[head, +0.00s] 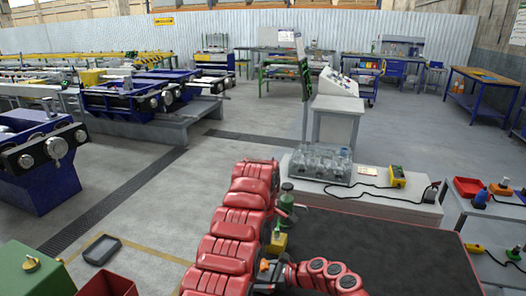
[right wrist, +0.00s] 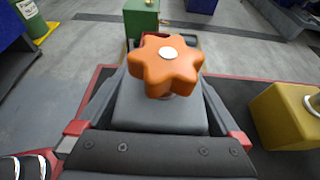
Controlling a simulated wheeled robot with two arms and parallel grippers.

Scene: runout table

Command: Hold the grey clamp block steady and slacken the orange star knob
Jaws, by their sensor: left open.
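The orange star knob (right wrist: 166,66) has a pale centre and sits on top of the grey clamp block (right wrist: 160,114) in the right wrist view. In the head view the knob (head: 264,265) is small and partly hidden by my arms. My right gripper (right wrist: 164,100) has one finger along each side of the block, with no clear gap at the far end; its fingertips are partly hidden. My left gripper (head: 265,283) is open, low in the head view, close to the knob and apart from it as far as I can see.
A yellow block (right wrist: 285,115) with a metal ring stands beside the clamp block. A green item (head: 287,206) stands behind it on the dark table mat (head: 385,250). A clear crate of glassware (head: 320,165) and a yellow device (head: 397,177) are farther back. The mat's right part is clear.

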